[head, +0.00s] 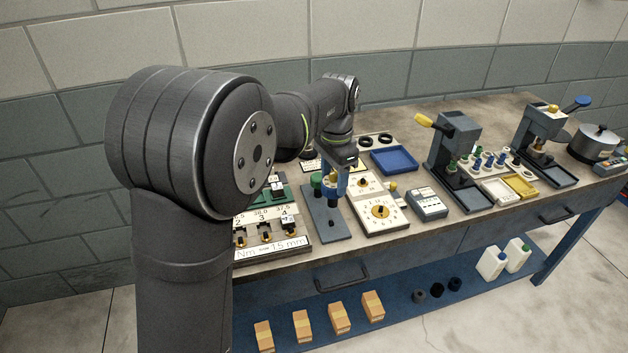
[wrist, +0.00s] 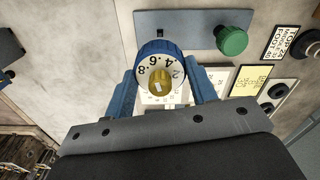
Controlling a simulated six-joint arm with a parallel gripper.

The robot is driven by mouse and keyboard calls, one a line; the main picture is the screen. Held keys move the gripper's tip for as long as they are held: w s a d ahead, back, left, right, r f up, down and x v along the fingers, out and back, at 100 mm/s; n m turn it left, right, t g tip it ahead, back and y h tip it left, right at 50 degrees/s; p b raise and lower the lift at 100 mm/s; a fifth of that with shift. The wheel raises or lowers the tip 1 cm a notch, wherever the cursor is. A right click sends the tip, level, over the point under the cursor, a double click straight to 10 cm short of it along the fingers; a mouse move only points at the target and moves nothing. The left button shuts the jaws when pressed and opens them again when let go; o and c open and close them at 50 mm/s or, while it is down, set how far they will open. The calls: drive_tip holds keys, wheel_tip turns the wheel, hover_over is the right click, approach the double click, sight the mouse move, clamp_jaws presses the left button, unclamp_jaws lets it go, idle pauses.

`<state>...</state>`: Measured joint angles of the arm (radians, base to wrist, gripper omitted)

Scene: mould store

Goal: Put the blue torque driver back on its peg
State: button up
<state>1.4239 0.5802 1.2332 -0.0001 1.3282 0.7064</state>
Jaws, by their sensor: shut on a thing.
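The blue torque driver (wrist: 158,50) is between the two blue fingers of my gripper (wrist: 163,84) in the wrist view. Its blue ring with a white numbered dial and yellow centre faces the camera. In the head view my gripper (head: 335,186) points down over a grey-blue plate (head: 327,224), and the driver is largely hidden by the fingers. A green-topped driver (head: 317,181) stands at the plate's back left; its green knob (wrist: 232,40) also shows in the wrist view, apart from my gripper. I cannot make out the blue driver's peg or whether the driver touches it.
A white panel with a yellow dial (head: 380,211) lies right of the plate. Left is a board with several black-and-yellow fittings (head: 265,236). A grey meter box (head: 427,203), a blue tray (head: 394,160) and two lever presses (head: 455,150) stand farther right.

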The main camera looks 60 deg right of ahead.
sight(333, 200)
drive_tip(key=shift+f, duration=2.45)
drive_tip(key=shift+f, duration=1.2)
idle(0.4)
drive_tip(key=o, duration=1.2)
drive_tip(key=shift+o, duration=0.3)
drive_tip(key=o, duration=0.3)
drive_tip(key=shift+r, duration=0.1)
drive_tip(key=shift+r, duration=3.65)
